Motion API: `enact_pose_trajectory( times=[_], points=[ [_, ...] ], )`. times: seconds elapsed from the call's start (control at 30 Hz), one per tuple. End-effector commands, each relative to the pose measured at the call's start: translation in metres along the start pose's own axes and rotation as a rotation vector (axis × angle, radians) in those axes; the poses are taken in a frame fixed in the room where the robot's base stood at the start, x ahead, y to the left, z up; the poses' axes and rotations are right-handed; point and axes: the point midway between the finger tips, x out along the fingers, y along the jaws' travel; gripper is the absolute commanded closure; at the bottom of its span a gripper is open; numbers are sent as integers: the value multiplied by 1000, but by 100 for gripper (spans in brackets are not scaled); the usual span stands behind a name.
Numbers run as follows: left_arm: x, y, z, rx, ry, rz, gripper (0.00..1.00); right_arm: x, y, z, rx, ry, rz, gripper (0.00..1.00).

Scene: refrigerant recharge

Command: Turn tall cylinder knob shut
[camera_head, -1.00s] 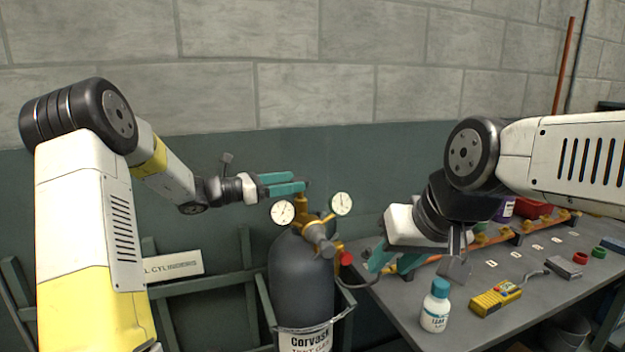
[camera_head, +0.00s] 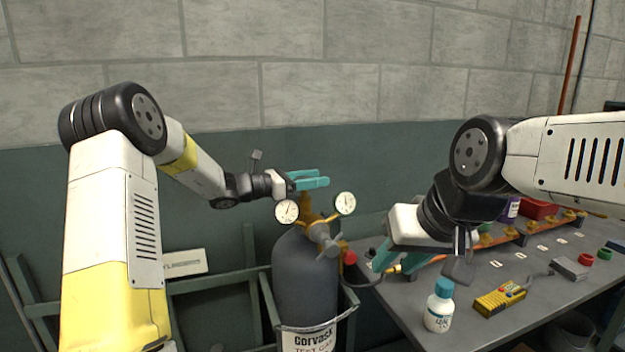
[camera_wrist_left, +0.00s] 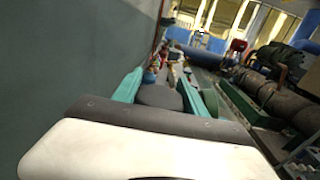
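The tall dark grey cylinder (camera_head: 304,275) stands upright in a green rack, with a brass valve (camera_head: 306,205) on top. My left gripper (camera_head: 310,180) is directly above the valve in the head view, its teal fingers pointing right. In the left wrist view, the fingers (camera_wrist_left: 163,88) are apart, with a dark grey rounded part between them; I cannot tell whether that is the knob or whether they touch it. No knob shows clearly on the valve top. My right gripper (camera_head: 395,262) is open beside the bench's left edge.

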Motion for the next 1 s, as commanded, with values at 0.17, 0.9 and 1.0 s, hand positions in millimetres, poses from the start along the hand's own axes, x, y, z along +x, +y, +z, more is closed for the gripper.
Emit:
enact_pose_trajectory(
  times=[0.17, 0.9, 1.0],
  points=[
    [0, 0, 0, 0, 0, -3, 91, 0, 0, 0, 0, 0, 0, 64],
    [-3, -9, -1, 1, -1, -404, 90, 0, 0, 0, 0, 0, 0, 64],
    [-3, -10, 0, 1, -1, -456, 90, 0, 0, 0, 0, 0, 0, 64]
  ],
)
